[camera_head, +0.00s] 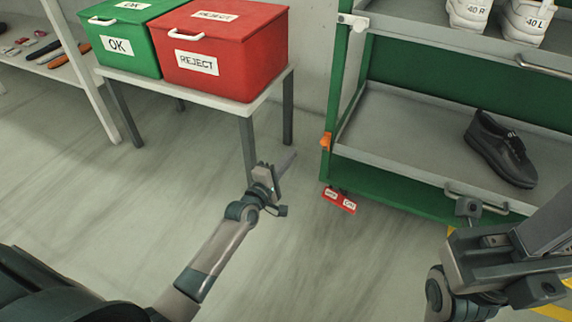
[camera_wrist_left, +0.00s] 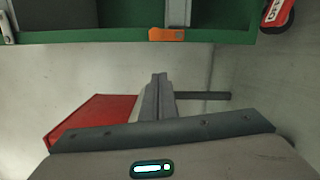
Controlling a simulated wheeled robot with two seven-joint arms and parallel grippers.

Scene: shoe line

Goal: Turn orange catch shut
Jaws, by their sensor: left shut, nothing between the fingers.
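The orange catch (camera_head: 326,141) is a small block on the left front corner of the green rack, level with the lower shelf's edge. In the left wrist view the catch (camera_wrist_left: 167,34) lies along the green rail, beyond the fingertips. My left gripper (camera_head: 291,155) is shut and empty. It is left of the catch and apart from it. Its closed fingers also show in the left wrist view (camera_wrist_left: 158,80). My right gripper's body (camera_head: 505,262) is in front of the rack at the lower right; its finger gap cannot be made out.
The green rack holds a black shoe (camera_head: 499,149) on the lower shelf and white shoes (camera_head: 468,12) above. A table with a green OK box (camera_head: 125,40) and a red REJECT box (camera_head: 240,78) stands left. Floor between is clear.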

